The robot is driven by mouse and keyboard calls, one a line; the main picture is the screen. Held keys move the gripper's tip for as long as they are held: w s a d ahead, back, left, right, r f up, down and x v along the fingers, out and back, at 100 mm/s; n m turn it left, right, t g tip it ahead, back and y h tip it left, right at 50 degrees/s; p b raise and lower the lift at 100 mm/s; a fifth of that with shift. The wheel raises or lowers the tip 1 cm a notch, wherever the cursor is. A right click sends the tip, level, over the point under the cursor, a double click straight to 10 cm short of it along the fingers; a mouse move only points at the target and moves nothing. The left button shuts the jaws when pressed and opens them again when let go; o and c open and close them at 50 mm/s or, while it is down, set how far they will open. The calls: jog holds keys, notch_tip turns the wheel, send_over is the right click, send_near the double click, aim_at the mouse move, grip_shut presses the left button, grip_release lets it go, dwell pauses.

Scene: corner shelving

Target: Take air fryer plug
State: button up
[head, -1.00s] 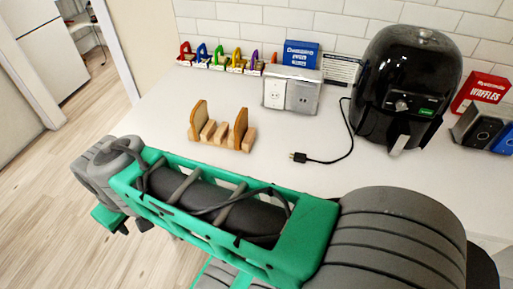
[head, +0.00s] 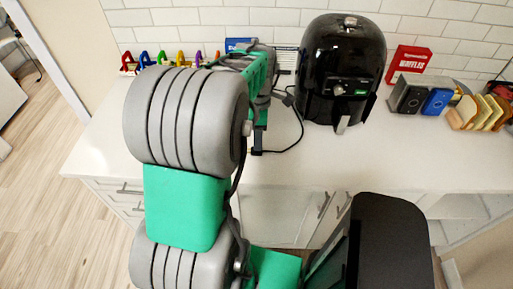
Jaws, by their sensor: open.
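The black air fryer (head: 342,62) stands on the white counter against the tiled wall. Its black cord (head: 299,125) runs down its left side and curves over the counter to the plug (head: 257,152). The plug lies near the counter's front edge, partly hidden at my gripper. My gripper (head: 260,134) points down just above the plug, with its green finger part close to it. It is open; whether the fingers are around the plug or only over it I cannot tell.
My arm covers the outlet box and wooden rack area. Coloured padlock-like items (head: 145,60) and a blue box (head: 237,44) stand along the wall. A red waffles box (head: 408,62), a grey toaster-like box (head: 410,97) and bread slices (head: 487,112) are at right. The counter below the fryer is clear.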

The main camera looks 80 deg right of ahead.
jog(key=f, duration=0.2)
jog(key=f+p, duration=0.1)
jog(key=f, duration=0.3)
jog(key=shift+w+d+p, duration=0.1)
jog(key=shift+w+p, duration=0.2)
jog(key=shift+p, duration=0.05)
jog(key=shift+r, duration=0.1)
grip_shut()
